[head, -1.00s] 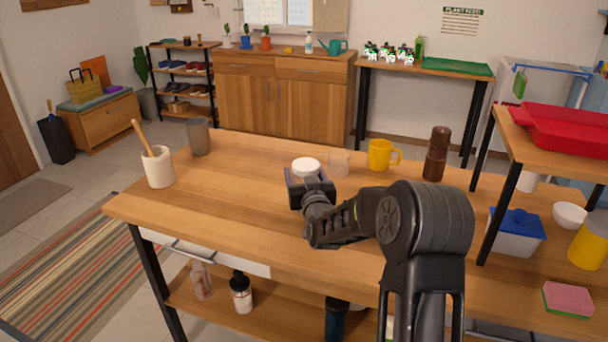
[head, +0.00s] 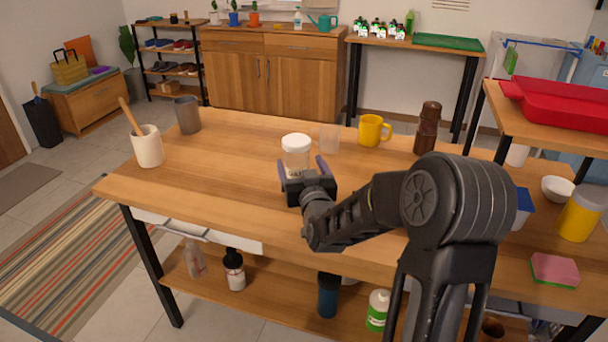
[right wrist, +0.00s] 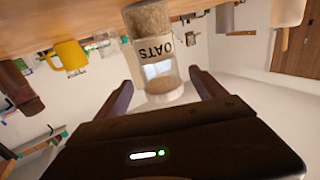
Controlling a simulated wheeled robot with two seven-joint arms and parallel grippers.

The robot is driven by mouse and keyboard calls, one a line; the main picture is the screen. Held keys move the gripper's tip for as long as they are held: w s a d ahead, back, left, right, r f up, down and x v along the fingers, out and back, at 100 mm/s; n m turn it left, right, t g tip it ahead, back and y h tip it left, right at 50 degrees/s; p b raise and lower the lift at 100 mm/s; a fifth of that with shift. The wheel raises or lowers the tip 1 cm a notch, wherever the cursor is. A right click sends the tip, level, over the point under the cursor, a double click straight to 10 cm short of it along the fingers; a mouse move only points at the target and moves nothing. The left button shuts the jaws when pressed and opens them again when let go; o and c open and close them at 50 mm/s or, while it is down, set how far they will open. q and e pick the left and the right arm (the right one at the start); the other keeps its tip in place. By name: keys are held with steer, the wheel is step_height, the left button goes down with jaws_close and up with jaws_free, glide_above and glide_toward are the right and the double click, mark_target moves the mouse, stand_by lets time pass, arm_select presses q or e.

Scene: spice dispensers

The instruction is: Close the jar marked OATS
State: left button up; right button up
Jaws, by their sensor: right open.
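The jar marked OATS (head: 296,160) stands upright on the wooden table, clear-walled with a white top. Its label and pale brown contents show in the right wrist view (right wrist: 160,50), which is upside down. I cannot tell whether the white top is a lid fully seated. My right gripper (head: 302,172) is open, just on the near side of the jar. Its two fingers (right wrist: 160,82) point at the jar, one to each side, with gaps visible. The gripper's body hides the jar's lower part in the head view. My left gripper is not in view.
A clear glass (head: 330,139), a yellow mug (head: 371,131) and a brown grinder (head: 427,130) stand behind and right of the jar. A white utensil pot (head: 148,147) and grey cup (head: 187,115) stand left. The table between pot and jar is clear.

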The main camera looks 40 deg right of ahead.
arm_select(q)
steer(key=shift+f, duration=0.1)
arm_select(e)
steer(key=v, duration=0.3)
steer(key=shift+s+a, duration=0.15)
steer(key=shift+s, duration=0.25)
stand_by(0.4)
